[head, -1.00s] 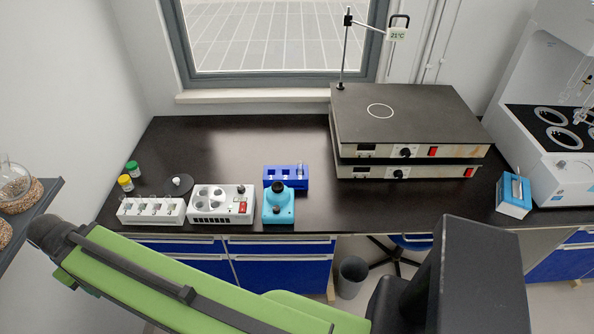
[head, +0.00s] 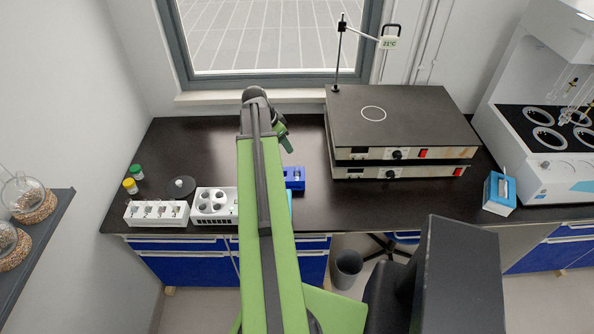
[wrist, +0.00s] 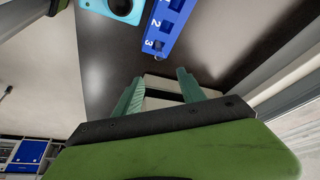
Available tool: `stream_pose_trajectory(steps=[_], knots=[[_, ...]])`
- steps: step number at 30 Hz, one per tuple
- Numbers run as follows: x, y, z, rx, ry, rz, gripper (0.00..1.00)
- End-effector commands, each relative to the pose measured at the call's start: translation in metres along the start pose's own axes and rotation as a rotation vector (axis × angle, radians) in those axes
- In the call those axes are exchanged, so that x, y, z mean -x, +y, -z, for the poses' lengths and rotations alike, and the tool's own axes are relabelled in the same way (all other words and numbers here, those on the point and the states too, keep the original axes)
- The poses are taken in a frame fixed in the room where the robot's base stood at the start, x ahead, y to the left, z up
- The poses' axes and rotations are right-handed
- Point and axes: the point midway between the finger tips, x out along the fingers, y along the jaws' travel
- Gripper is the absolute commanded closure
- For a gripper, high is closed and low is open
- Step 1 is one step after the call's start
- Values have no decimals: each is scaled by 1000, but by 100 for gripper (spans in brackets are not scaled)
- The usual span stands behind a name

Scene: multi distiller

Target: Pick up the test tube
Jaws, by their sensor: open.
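The blue rack (head: 294,184) stands on the black bench, partly hidden behind my arm in the head view. In the wrist view the rack (wrist: 167,27) shows the numbers 2 and 3 beside its slots. A small clear tube top (wrist: 158,45) shows at slot 3; the rest of the test tube is hidden there. My gripper (wrist: 160,90) is open, its two green fingers apart with no tube seen between them. It is off the rack's slot 3 end. In the head view my arm reaches over the bench and hides much of the gripper.
A white rack with several small vials (head: 157,213) and a white device with round wells (head: 214,203) stand left of my arm. A cyan device (wrist: 122,8) is beside the blue rack. Stacked hot plates (head: 400,125) stand at right. The window is behind.

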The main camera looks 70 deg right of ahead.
Motion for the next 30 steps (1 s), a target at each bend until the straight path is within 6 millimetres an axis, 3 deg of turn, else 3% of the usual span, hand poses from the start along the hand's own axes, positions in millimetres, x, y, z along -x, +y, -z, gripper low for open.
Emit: stream_pose_trajectory(steps=[5,20,30], knots=[[-14,-1,-3,2,0,0,53],[-118,-2,-6,4,-1,1,53],[-133,-1,-4,5,-1,1,53]])
